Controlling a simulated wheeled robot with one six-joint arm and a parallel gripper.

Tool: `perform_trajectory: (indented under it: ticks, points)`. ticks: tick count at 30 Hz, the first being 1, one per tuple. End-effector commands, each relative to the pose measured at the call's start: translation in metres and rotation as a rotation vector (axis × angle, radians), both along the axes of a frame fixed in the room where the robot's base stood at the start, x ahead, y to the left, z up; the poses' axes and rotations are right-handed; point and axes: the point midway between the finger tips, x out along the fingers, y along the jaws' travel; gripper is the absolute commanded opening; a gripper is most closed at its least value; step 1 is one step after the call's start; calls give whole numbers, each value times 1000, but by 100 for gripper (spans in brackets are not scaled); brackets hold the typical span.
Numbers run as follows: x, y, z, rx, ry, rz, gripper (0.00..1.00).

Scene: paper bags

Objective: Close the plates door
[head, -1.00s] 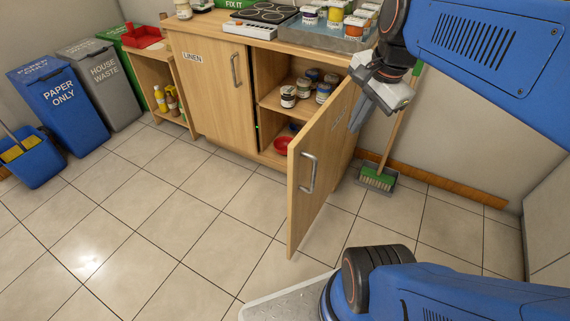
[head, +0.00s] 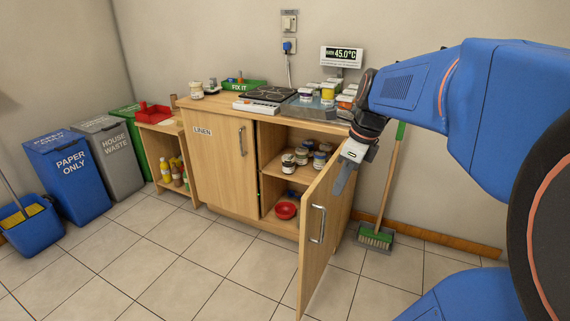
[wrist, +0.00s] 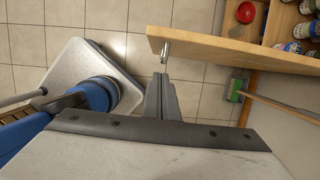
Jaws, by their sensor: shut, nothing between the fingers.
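The open cabinet door (head: 320,235) swings out from the right side of the wooden cabinet, with a metal bar handle (head: 317,224) on its outer face. In the wrist view the door's edge (wrist: 235,50) crosses the upper right, and the handle (wrist: 165,52) shows just ahead of the fingers. A label on the door is too slanted to read. My gripper (head: 340,184) is shut and empty, at the right of the door's upper part. It also shows in the wrist view (wrist: 160,84), pointing toward the handle. I cannot tell whether it touches the door.
The linen door (head: 222,165) is shut. A broom (head: 378,236) leans at the wall to the right. Bins (head: 68,175) stand at the left. Floor in front is clear.

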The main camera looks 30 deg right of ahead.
Motion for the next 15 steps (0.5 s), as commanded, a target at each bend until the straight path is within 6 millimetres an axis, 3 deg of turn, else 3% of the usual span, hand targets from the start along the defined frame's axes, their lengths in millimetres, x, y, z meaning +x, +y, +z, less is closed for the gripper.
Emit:
perform_trajectory:
  ticks: [10, 15]
  points:
    - [11, 10, -62, 2, 5, 3, 0]
    - [27, 20, -58, -1, -1, 5, 0]
